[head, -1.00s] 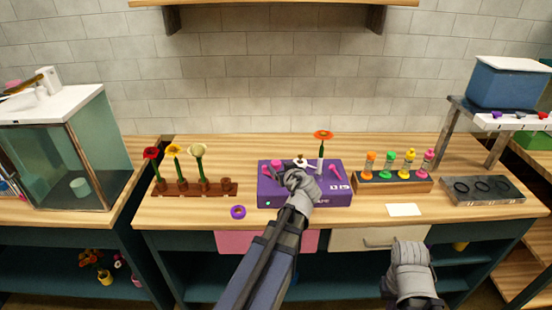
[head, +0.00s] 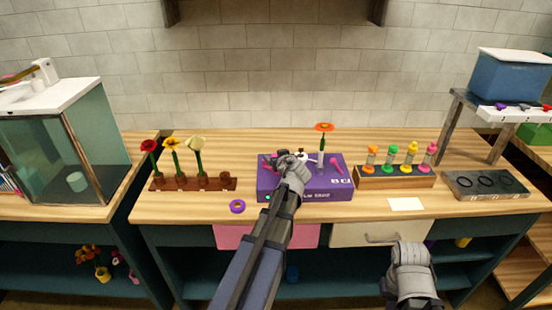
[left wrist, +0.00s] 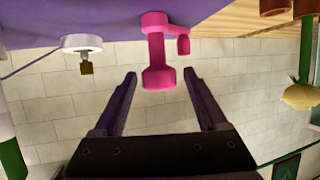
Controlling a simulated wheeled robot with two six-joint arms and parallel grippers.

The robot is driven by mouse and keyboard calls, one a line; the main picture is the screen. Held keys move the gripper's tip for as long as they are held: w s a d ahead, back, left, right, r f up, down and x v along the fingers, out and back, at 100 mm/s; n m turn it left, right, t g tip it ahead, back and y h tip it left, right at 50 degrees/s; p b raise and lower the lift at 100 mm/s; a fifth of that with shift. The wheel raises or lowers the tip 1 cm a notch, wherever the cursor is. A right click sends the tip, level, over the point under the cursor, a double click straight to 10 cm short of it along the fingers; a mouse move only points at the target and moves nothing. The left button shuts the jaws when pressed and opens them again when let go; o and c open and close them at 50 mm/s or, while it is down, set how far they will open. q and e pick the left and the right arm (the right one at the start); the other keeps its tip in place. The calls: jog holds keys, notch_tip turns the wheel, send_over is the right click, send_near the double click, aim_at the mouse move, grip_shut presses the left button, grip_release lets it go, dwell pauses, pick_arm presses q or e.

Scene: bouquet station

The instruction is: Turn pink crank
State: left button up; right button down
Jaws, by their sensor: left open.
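A purple box (head: 318,187) stands on the middle of the wooden bench. A pink crank (head: 268,160) at its left is partly hidden by my left gripper. Another pink crank (head: 336,166) sits at the box's right. My left gripper (head: 290,158) is over the box's left half. In the left wrist view, the left gripper (left wrist: 160,73) is open, with the pink crank (left wrist: 156,50) in line between its fingertips. No contact shows. My right gripper (head: 411,262) hangs low in front of the bench, its fingers not clearly shown.
A flower rack (head: 222,184) is to the left and a rack of colored bottles (head: 395,178) to the right.

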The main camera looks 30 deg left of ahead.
pick_arm(q)
jog(key=shift+c, duration=0.2)
grip_shut()
dwell(0.3)
jog(key=shift+s+m+h, duration=0.1)
jog(key=shift+m+h, duration=0.2)
jog(key=shift+m+t+h, duration=0.5)
jog(key=shift+t, duration=0.1)
jog(key=shift+m+t+h, duration=1.1)
jog(key=shift+m+h, duration=0.6)
jog(key=shift+h, duration=0.1)
jog(key=shift+m+t+h, duration=0.3)
jog(key=shift+m+h, duration=1.1)
jog(key=shift+h, duration=0.1)
jog(key=shift+m+h, duration=0.6)
jog(key=shift+h, duration=0.1)
